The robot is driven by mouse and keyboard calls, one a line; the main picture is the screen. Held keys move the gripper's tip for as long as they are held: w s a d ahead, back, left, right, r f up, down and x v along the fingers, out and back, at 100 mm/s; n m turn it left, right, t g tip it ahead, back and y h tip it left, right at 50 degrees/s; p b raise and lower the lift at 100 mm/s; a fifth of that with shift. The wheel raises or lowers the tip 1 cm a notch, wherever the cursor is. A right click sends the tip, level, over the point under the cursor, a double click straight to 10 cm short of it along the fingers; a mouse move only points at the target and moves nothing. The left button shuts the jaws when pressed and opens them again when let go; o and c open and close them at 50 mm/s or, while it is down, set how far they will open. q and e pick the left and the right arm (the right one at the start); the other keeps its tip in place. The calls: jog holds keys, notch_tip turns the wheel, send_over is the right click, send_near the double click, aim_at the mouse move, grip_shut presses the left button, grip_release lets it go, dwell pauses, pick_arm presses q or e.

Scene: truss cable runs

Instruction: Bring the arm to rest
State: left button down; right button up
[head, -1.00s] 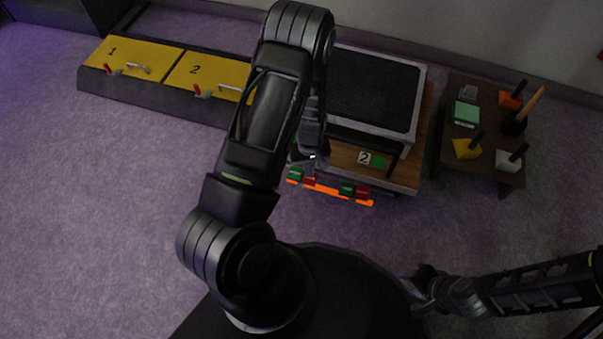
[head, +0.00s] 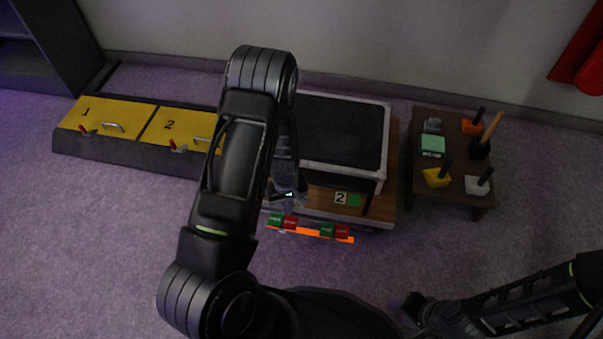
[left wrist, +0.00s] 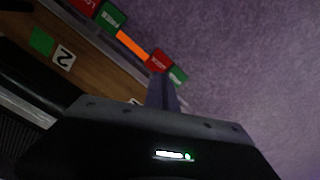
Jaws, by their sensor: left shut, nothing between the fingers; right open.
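My left arm (head: 240,160) reaches out from the lower left over the floor to the workbench. Its gripper (head: 288,195) hangs close to the bench's front edge, partly hidden by the arm, above an orange bar (head: 310,233) with red and green tags. In the left wrist view the left gripper's fingers (left wrist: 161,92) are together with nothing between them, in front of the tagged orange bar (left wrist: 132,45). My right gripper (head: 415,304) is low at the right, open and small in view, away from the furniture.
The wooden bench (head: 390,205) carries a dark-topped box (head: 340,130) and a "2" marker (head: 340,198). A small brown table (head: 455,198) with tools stands right of it. Yellow numbered panels (head: 105,118) lie at left. Floor at left (head: 90,240) is clear.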

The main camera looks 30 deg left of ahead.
pick_arm(q)
jog(key=shift+w+a, duration=0.1)
jog(key=shift+w, duration=0.1)
jog(key=shift+d+f+m+t, duration=0.15)
jog(key=shift+d+m+t, duration=0.2)
jog(key=shift+m, duration=0.35)
jog(key=s+d+r+m+h, duration=0.1)
jog(key=s+d+m, duration=0.1)
jog(key=s+d, duration=0.35)
jog(key=s+d+m+h, duration=0.1)
jog(key=s+d+m, duration=0.15)
jog(key=d, duration=0.65)
jog(key=s+d+r+m+h, duration=0.1)
jog(key=s+d+m+h, duration=0.1)
jog(key=s+d, duration=0.35)
jog(key=d+r+p, duration=0.2)
jog(key=r+p, duration=1.3)
jog(key=s+d+r+p, duration=0.1)
jog(key=d+r+p, duration=0.1)
jog(key=r+p, duration=1.3)
jog(key=shift+s+d+r, duration=0.15)
jog(key=shift+d+r, duration=0.05)
jog(key=shift+r, duration=0.2)
pick_arm(e)
notch_tip(320, 180, up, 30)
jog(key=s+a, duration=0.1)
jog(key=s, duration=0.1)
jog(key=shift+s+a+r+g, duration=0.25)
jog(key=shift+s+a+g, duration=0.05)
jog(key=shift+s+a, duration=0.1)
